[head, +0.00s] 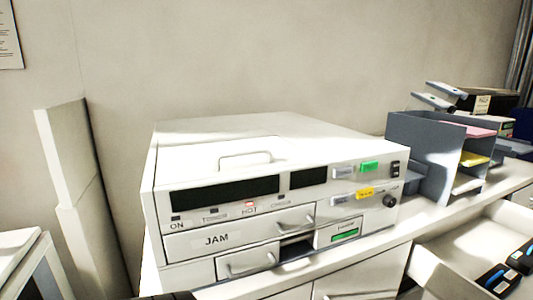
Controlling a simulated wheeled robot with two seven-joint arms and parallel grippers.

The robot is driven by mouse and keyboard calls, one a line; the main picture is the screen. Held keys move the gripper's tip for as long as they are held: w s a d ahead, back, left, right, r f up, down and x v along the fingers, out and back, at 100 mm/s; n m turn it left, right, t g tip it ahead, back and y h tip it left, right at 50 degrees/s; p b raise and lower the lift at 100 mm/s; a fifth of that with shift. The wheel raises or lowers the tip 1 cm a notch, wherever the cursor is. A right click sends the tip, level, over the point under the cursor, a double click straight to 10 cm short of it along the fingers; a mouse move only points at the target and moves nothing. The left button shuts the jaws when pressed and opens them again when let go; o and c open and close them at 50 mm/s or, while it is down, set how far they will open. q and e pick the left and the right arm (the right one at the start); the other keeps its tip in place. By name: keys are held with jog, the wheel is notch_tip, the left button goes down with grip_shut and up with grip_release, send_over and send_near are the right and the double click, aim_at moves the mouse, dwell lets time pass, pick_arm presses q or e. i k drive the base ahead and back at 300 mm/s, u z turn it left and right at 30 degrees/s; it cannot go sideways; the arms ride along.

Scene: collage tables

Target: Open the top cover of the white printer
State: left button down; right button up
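The white printer (300,222) stands on a white counter in the middle of the head view. Its flat top cover (320,135) lies down, and a thin loop handle (245,157) stands at its front edge. The front has dark display windows, a red lit HOT mark, a JAM panel (235,238), green and yellow labels and a black knob (390,201). Neither gripper shows in this view.
A grey sorter (420,140) with coloured paper stands right of the printer. An open white drawer (448,278) with dark blue items juts out at lower right. A tall white panel (75,190) stands at left. The space above the printer is clear.

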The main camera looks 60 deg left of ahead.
aim_at(180, 164)
jog(key=u, duration=2.05)
